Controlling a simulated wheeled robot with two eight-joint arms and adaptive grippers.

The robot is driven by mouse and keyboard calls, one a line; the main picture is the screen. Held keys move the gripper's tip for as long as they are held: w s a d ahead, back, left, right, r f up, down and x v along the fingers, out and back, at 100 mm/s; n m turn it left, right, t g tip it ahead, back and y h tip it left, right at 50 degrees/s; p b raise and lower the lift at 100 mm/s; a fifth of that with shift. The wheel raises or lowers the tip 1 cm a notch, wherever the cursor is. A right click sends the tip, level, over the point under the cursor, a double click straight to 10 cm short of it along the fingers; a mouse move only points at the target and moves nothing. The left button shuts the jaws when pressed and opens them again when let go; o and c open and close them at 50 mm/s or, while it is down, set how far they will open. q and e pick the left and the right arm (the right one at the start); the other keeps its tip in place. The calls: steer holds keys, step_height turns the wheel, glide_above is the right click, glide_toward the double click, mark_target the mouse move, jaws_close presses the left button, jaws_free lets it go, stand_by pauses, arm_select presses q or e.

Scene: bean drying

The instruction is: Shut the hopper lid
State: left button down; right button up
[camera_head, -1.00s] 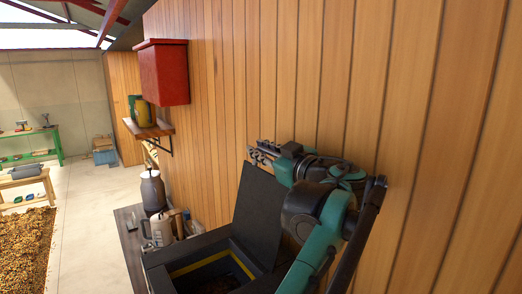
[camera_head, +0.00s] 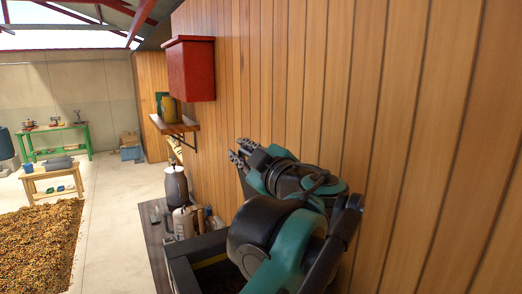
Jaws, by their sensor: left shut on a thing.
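The black hopper (camera_head: 205,243) stands at the bottom centre, against the wood-plank wall. A yellow band (camera_head: 210,262) shows inside its opening, which my arm mostly covers. My right gripper is out of view.
A dark bench (camera_head: 153,235) holds a grey canister (camera_head: 176,187) and a pale jug (camera_head: 184,222) just left of the hopper. A wooden shelf (camera_head: 175,127) and a red box (camera_head: 190,68) hang on the wall. Beans (camera_head: 38,240) cover the floor at left.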

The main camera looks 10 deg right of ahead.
arm_select(q)
steer(key=shift+s+a+f+n, duration=0.15)
steer(key=shift+s+a+n, duration=0.1)
steer(key=shift+a, duration=0.3)
steer(key=shift+s+a+f+n, duration=0.2)
steer(key=shift+a+n, duration=0.1)
steer(key=shift+a, duration=0.25)
steer(key=shift+s+a+f+n, duration=0.15)
steer(key=shift+a+n, duration=0.1)
steer(key=shift+a, duration=0.3)
steer(key=c, duration=1.6)
jaws_free()
steer(key=shift+s+d, duration=0.1)
steer(key=shift+s, duration=0.1)
steer(key=v, duration=1.2)
